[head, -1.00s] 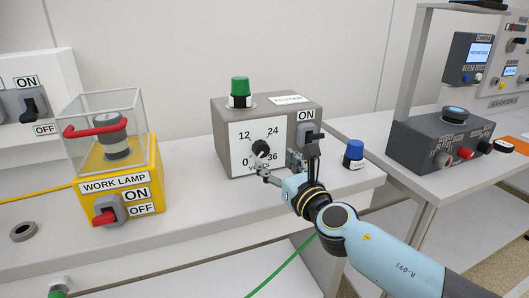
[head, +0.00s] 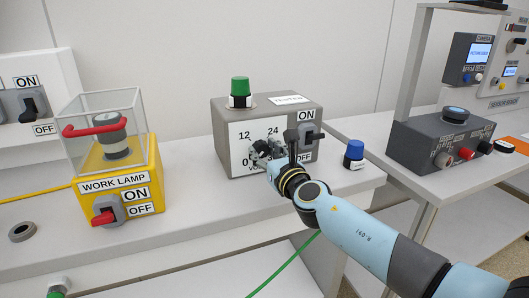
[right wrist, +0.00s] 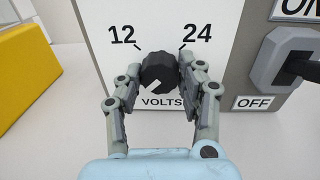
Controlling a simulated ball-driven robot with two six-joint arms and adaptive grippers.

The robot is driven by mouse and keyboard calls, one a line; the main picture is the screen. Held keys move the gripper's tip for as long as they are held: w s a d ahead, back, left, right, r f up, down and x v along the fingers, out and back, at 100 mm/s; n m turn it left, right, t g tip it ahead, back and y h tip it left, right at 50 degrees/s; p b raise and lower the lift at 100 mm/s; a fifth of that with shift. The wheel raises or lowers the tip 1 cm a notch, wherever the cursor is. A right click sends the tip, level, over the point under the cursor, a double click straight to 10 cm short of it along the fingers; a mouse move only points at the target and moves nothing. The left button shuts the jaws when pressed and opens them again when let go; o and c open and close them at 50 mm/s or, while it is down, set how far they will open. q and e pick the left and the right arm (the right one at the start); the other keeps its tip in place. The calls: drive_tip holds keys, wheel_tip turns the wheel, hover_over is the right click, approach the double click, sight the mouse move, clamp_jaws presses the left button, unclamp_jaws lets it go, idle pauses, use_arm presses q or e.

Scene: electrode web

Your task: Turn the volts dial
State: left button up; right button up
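The volts dial (right wrist: 159,72) is a black faceted knob on a white panel (right wrist: 112,12) marked 12 and 24 at the top, with VOLTS beneath. The panel is on the front of a grey box (head: 223,110). In the right wrist view my right gripper (right wrist: 160,75) has one finger on each side of the dial. Both fingertips seem to touch it, so the gripper looks shut on it. In the head view my right gripper (head: 266,152) covers most of the dial. My left gripper is not in view.
An ON/OFF switch (right wrist: 282,55) sits close right of the dial. A green button (head: 240,86) tops the box; a blue knob (head: 354,150) stands right of it. A yellow work lamp box (head: 88,190) with a clear cover is left.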

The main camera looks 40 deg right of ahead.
drive_tip(key=c, duration=0.4)
drive_tip(key=m+b, duration=0.2)
drive_tip(key=m, duration=0.1)
drive_tip(key=shift+f, duration=0.2)
drive_tip(key=m+b, duration=0.3)
drive_tip(key=m, duration=0.2)
drive_tip(key=m+b, duration=0.3)
drive_tip(key=m, duration=0.2)
drive_tip(key=shift+f+m+h, duration=0.15)
drive_tip(key=shift+m+h, duration=0.15)
drive_tip(key=shift+m, duration=0.1)
drive_tip(key=shift+m+b, duration=1.25)
drive_tip(key=shift+m, duration=1.05)
drive_tip(key=shift+h, duration=0.3)
